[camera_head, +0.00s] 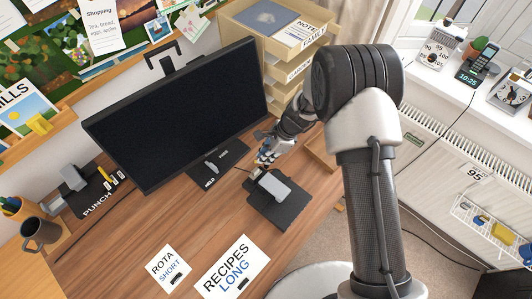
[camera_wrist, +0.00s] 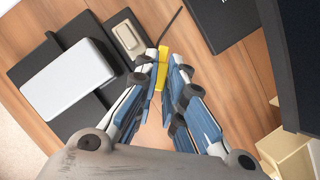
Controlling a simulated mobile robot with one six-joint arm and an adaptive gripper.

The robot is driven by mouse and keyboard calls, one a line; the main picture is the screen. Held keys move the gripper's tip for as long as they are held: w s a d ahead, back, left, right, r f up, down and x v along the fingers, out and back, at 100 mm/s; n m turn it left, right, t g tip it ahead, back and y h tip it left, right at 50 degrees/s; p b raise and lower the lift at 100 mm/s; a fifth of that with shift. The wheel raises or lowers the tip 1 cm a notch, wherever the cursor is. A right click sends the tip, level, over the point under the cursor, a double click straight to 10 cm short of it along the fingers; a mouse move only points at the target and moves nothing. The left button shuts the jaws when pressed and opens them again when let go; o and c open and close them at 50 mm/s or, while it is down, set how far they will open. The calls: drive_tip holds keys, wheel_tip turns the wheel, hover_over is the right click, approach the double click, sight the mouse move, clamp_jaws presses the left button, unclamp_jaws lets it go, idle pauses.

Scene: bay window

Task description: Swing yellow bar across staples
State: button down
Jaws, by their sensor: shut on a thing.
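The yellow bar (camera_wrist: 162,68) shows in the wrist view as a short upright strip between my fingertips. My gripper (camera_wrist: 165,62) is shut on it, with the blue-padded fingers on either side. Just left is a black device with a light grey slab (camera_wrist: 68,80) on its dark base and a small beige block (camera_wrist: 127,38) at its right end. In the head view, my gripper (camera_head: 264,158) is at the far edge of this device, whose grey slab (camera_head: 274,186) faces up. The bar is hidden there by my fingers. I cannot make out staples.
The monitor (camera_head: 180,110) and its stand (camera_head: 217,165) are close left of my gripper. A wooden drawer stack (camera_head: 285,65) stands behind. Cards (camera_head: 232,266) lie on the front desk. A punch (camera_head: 85,188) is at far left. Bare desk lies left of the device.

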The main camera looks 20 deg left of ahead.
drive_tip(key=n+g+h, duration=0.1)
drive_tip(key=n, duration=0.3)
drive_tip(key=shift+n+b, duration=0.3)
drive_tip(key=shift+b, duration=0.05)
drive_tip(key=shift+n+g+h+b, duration=0.6)
drive_tip(key=shift+n+h+b, duration=0.15)
drive_tip(key=shift+n, duration=1.45)
drive_tip(key=c, duration=1.7)
unclamp_jaws()
drive_tip(key=shift+d, duration=0.1)
drive_tip(key=shift+v, duration=6)
